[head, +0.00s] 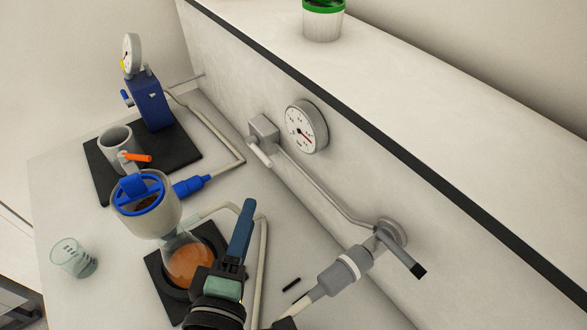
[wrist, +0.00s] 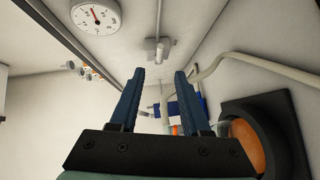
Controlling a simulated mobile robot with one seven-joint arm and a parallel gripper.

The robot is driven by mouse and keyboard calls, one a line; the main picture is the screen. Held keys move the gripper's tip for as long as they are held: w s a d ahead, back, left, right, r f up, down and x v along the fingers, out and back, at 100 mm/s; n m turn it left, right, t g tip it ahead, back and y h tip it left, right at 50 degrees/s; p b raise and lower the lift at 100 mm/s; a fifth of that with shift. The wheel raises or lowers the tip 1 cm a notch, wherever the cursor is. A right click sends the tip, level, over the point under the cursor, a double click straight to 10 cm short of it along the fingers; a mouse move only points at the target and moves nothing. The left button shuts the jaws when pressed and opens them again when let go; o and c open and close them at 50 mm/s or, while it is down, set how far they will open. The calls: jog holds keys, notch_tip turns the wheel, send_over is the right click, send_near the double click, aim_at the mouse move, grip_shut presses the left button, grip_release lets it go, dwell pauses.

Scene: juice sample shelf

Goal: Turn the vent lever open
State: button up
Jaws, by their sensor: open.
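Three lever-like parts show in the head view, and I cannot tell for certain which is the vent lever. A grey box with a pale stub lever (head: 260,153) sits on the wall beside the gauge; it also shows in the wrist view (wrist: 161,50), ahead between my fingers. A wall valve has a black-tipped handle (head: 405,257). An orange lever (head: 137,157) is at the grey cup (head: 115,139). My gripper (head: 241,224) is open and empty near the flask, apart from all three levers. Its two blue fingers (wrist: 159,76) stand apart in the wrist view.
The flask of orange liquid (head: 190,258) carries a blue-topped funnel (head: 145,201), close to my gripper. A blue pump (head: 150,103) stands at the back. Pipes run along the wall and bench. A wall gauge (head: 306,127) and beaker (head: 74,257) also show.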

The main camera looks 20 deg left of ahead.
aim_at(260, 153)
jog(key=w+a+f+p, duration=0.1)
jog(key=w+a, duration=0.1)
jog(key=w, duration=1)
jog(key=shift+w+f+p, duration=0.25)
jog(key=shift+f+p, duration=0.05)
jog(key=shift+f, duration=0.1)
grip_shut()
dwell(0.9)
